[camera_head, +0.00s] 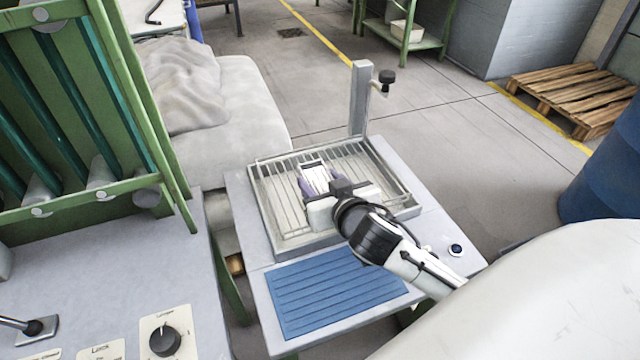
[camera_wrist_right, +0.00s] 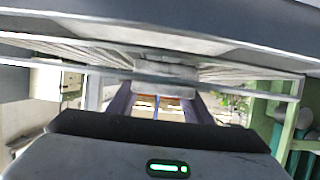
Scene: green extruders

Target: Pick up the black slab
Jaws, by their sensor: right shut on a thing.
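My right gripper (camera_head: 319,184) is over the wire rack tray (camera_head: 282,217), its two purple fingers pointing away from the arm. It is shut on a small slab (camera_head: 315,172) that looks pale on top with a dark far edge, so its black colour is not clear. No other black slab shows. In the right wrist view the fingers (camera_wrist_right: 160,108) stand apart, with a grey block (camera_wrist_right: 166,72) between their tips, close to the rack bars. I cannot tell whether the slab touches the rack. My left gripper is not in view.
A blue ribbed mat (camera_head: 335,290) lies on the table in front of the tray. A grey post (camera_head: 360,100) with a black knob rises behind the tray. A green machine frame (camera_head: 120,100) stands at left. A blue barrel (camera_head: 605,170) is at right.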

